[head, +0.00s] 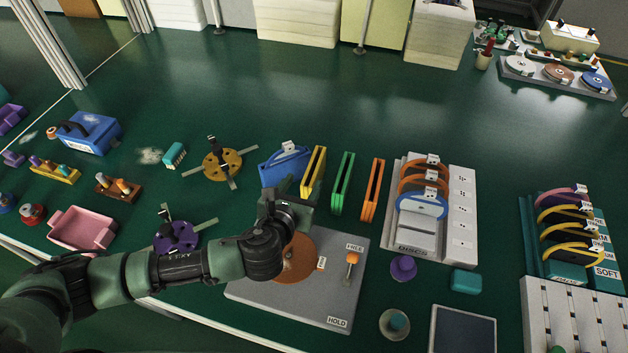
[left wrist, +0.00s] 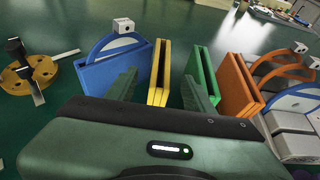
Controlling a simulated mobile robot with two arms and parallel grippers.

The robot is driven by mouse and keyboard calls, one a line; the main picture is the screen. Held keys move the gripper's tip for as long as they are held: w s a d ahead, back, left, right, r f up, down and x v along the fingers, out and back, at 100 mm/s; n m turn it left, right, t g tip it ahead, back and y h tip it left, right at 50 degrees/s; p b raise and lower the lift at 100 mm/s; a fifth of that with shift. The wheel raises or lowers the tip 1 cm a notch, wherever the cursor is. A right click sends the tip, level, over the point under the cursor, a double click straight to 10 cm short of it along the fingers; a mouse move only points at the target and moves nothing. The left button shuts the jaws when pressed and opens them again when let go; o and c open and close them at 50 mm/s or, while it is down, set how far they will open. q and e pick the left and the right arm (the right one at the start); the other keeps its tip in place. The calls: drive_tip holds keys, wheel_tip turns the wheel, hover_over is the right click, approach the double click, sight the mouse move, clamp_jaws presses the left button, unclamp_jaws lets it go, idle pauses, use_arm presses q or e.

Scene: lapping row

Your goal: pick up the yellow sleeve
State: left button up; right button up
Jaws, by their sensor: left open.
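The yellow sleeve (head: 314,171) stands upright on edge on the green table, a thin slab between the blue sleeve and the green sleeve. It also shows in the left wrist view (left wrist: 160,70). My left gripper (head: 291,188) is open at the near side of the sleeves. In the left wrist view, its two fingers (left wrist: 161,92) lie apart, one to each side of the yellow sleeve's near end. I cannot tell how far in the sleeve is, or whether a finger touches it. My right gripper is not in view.
The blue sleeve (head: 283,168) holding a blue-rimmed disc is close on the left. The green sleeve (head: 342,184) and orange sleeve (head: 372,189) stand to the right, then a grey disc rack (head: 461,206). A grey plate (head: 332,303) lies under my arm. The table behind is clear.

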sight(311, 173)
use_arm(q)
drive_tip(key=x, duration=0.7)
drive_tip(key=shift+d+f+p, duration=0.2)
drive_tip(key=shift+p, duration=0.1)
clamp_jaws()
